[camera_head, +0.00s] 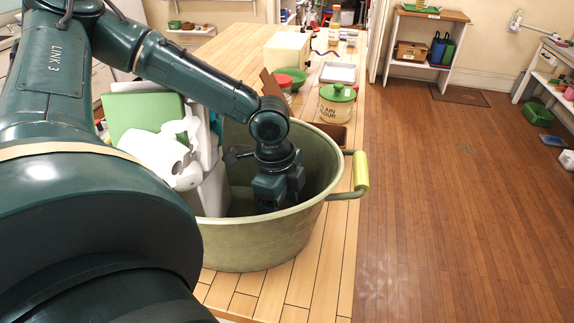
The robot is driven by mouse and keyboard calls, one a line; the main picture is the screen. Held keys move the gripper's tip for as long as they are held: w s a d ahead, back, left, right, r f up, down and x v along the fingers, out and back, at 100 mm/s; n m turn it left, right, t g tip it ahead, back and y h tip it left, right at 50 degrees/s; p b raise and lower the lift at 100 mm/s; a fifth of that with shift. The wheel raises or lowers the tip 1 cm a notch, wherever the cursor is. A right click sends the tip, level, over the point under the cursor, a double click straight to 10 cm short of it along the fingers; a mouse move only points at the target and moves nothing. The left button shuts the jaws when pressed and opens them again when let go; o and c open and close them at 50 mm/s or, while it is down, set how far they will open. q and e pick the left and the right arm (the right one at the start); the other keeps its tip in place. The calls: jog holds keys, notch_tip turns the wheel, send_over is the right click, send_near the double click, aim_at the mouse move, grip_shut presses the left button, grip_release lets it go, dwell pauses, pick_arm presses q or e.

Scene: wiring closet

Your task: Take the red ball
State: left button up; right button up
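I see no red ball in the head view. A large olive-green tub (250,243) with a light-green side handle stands on the wooden counter. My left arm reaches in from the left, and my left gripper (268,204) points down inside the tub. Its fingertips are low in the tub and dark, so I cannot tell whether they are open or hold anything. Much of the tub's inside is hidden by my arm and by the white objects (170,157) on its left side. My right gripper is not in view.
Behind the tub on the wooden counter (327,240) are a flour canister (336,103) with a green lid, a green bowl (293,76), a white tray (338,72) and a cream box (287,53). A green box (141,111) is at the left. The floor right of the counter is clear.

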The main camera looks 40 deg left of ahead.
pick_arm(q)
jog(key=f, duration=0.4)
jog(key=shift+w+d+f, duration=0.15)
jog(key=shift+d, duration=0.05)
jog(key=shift+c, duration=0.4)
jog(key=c, duration=0.6)
